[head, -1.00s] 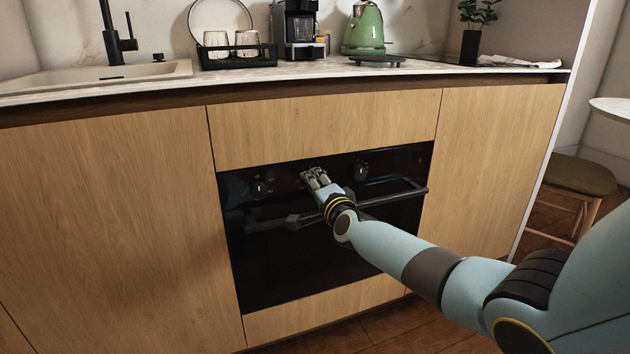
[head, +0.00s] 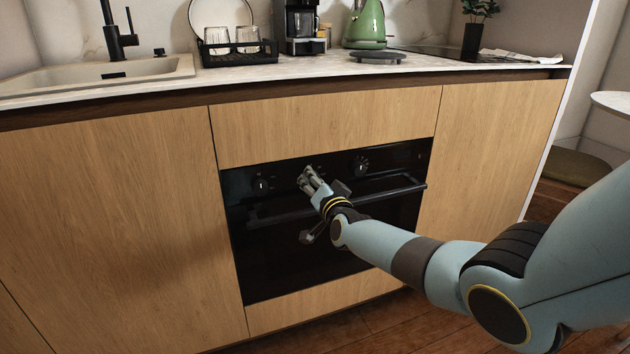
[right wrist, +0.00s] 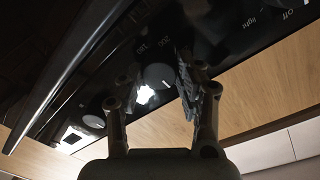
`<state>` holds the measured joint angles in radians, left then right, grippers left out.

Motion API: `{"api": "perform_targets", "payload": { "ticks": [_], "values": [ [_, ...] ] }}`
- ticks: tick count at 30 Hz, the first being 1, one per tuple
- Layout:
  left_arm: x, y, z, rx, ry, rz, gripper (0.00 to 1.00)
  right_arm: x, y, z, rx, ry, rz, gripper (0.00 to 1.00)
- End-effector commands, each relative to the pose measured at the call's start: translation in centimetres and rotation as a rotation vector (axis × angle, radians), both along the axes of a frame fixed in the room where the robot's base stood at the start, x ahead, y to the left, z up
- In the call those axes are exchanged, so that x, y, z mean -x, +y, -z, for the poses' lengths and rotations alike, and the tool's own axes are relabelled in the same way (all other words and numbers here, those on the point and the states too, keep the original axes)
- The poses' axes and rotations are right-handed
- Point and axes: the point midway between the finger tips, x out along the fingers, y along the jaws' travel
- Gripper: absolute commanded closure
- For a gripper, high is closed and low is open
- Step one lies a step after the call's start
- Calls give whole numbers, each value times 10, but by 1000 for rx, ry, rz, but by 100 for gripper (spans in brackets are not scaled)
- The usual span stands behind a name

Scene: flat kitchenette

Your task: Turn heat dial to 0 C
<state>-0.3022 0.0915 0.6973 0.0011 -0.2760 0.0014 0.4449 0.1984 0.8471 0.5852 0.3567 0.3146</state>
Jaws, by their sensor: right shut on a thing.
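The heat dial (right wrist: 157,78) is a round dark knob with temperature numbers around it, on the black oven panel. In the right wrist view a bright glare lies at its edge. My right gripper (head: 309,177) is at the middle of the panel in the head view and hides this dial there. In the right wrist view the gripper (right wrist: 155,92) has one finger on each side of the dial and is shut on it. The dial's exact setting cannot be read. My left gripper is not in view.
A left knob (head: 261,185) and a right knob (head: 361,165) flank the gripper on the panel. The oven's bar handle (head: 385,193) runs just below, close to my wrist. The counter above holds a green kettle (head: 368,24) and a cup rack (head: 237,50).

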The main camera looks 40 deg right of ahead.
Motion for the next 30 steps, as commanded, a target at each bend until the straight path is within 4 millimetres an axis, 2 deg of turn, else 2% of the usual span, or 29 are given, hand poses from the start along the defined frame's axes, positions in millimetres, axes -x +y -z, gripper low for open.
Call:
{"api": "perform_targets", "payload": {
  "ticks": [14,15,19,20,25,30],
  "values": [
    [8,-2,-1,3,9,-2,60,1,1,3,15,9,-1,97],
    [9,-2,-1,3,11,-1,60,1,1,3,15,9,-1,62],
    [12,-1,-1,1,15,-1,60,1,1,2,14,8,-1,45],
    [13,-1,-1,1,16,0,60,1,1,2,15,7,0,42],
    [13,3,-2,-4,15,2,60,0,0,1,15,6,0,42],
    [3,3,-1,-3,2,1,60,4,1,1,15,6,0,42]
  ]
}}
